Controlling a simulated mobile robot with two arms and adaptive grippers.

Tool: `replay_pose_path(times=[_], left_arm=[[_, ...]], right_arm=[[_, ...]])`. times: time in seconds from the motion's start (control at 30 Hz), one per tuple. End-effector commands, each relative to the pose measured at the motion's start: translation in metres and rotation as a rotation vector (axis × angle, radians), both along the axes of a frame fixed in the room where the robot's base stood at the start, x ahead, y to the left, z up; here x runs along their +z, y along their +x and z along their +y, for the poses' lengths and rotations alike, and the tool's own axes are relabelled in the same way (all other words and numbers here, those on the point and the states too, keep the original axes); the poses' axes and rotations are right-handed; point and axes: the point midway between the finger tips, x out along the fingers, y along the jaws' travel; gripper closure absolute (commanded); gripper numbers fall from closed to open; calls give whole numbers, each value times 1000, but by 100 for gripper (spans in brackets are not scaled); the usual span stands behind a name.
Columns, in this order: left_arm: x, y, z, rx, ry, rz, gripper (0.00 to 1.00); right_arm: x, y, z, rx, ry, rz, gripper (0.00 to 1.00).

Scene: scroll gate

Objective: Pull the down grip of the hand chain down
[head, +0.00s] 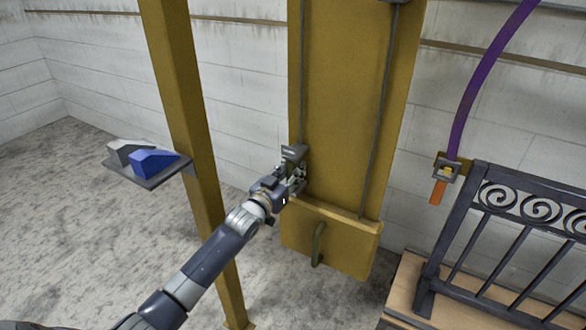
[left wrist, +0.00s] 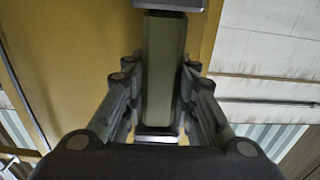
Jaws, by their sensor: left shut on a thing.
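My left gripper (head: 292,178) is at the left edge of the yellow panel (head: 345,110), at the lower part of the left line of the hand chain (head: 302,70). In the left wrist view its fingers (left wrist: 160,100) are closed on the two sides of an upright grey-green grip (left wrist: 163,70). In the head view the gripper hides most of this grip. The right line of the chain (head: 384,100) hangs free on the panel. I cannot read any marking that tells which grip is the down one. My right gripper is not in view.
A yellow post (head: 185,110) stands left of the panel, with a shelf (head: 150,178) holding a blue and a grey wedge block. A dark scrolled gate (head: 510,245) and a purple strap (head: 480,75) are at right.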

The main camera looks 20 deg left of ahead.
Motion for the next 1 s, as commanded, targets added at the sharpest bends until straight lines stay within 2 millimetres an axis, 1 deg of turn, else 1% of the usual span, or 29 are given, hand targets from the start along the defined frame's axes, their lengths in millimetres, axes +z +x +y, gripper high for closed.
replay_pose_path(times=[0.03,0.07,0.1,0.17,0.2,0.43,0.5,0.67,0.77,1.0], left_arm=[[-9,-1,-2,-2,1,16,100],[-9,-1,-2,-2,1,16,100],[-9,-1,-2,-2,1,16,72],[-10,-2,-2,-2,1,17,59],[-9,-1,-2,-2,1,16,53],[-5,-1,-1,-1,1,8,53],[-4,-1,-1,-1,1,7,53],[-4,-8,0,0,1,7,53],[-4,-20,1,-2,2,7,53],[-6,-62,4,-2,2,10,53]], right_arm=[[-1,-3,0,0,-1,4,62],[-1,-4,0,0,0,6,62],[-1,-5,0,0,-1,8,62],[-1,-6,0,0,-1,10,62],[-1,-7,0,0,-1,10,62],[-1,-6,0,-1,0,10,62],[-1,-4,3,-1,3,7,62],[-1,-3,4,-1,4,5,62],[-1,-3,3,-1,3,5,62],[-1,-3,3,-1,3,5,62]])
